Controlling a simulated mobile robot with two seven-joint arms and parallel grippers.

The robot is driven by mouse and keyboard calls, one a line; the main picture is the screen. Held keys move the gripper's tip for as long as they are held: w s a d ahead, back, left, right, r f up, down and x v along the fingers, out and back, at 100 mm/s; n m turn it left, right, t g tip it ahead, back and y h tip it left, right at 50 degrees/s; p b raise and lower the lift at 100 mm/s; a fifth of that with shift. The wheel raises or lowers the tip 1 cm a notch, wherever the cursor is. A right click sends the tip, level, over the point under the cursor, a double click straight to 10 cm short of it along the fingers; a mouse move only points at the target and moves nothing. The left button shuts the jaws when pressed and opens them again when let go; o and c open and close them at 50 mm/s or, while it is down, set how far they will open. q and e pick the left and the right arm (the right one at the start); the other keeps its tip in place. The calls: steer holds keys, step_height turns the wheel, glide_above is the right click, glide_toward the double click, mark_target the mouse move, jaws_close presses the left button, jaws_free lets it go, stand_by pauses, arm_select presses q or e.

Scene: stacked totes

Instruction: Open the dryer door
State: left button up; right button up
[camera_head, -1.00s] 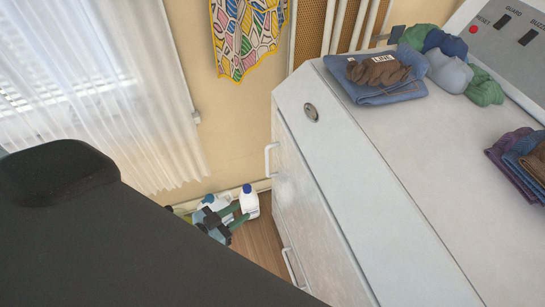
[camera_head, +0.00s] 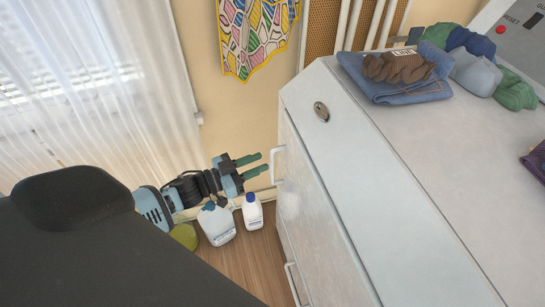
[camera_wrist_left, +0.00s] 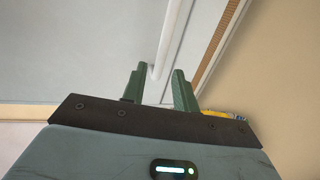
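The dryer (camera_head: 400,190) is the white machine on the right in the head view. Its front face has an upper white bar handle (camera_head: 277,165) and a lower white handle (camera_head: 291,284). My left gripper (camera_head: 262,163) is open just left of the upper handle, with its green fingers pointing at it. In the left wrist view, a white bar (camera_wrist_left: 172,38) runs down to between the open fingertips of my left gripper (camera_wrist_left: 157,76); whether they touch it is unclear. My right gripper is out of view.
A white jug (camera_head: 216,224) and a white bottle with a blue cap (camera_head: 252,211) stand on the floor below my left gripper. Folded jeans (camera_head: 405,88) and rolled clothes lie on the dryer top. A curtained window is at left.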

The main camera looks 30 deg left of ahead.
arm_select(q)
steer(key=shift+x, duration=2.7)
steer(key=shift+s, duration=0.1)
jaws_close()
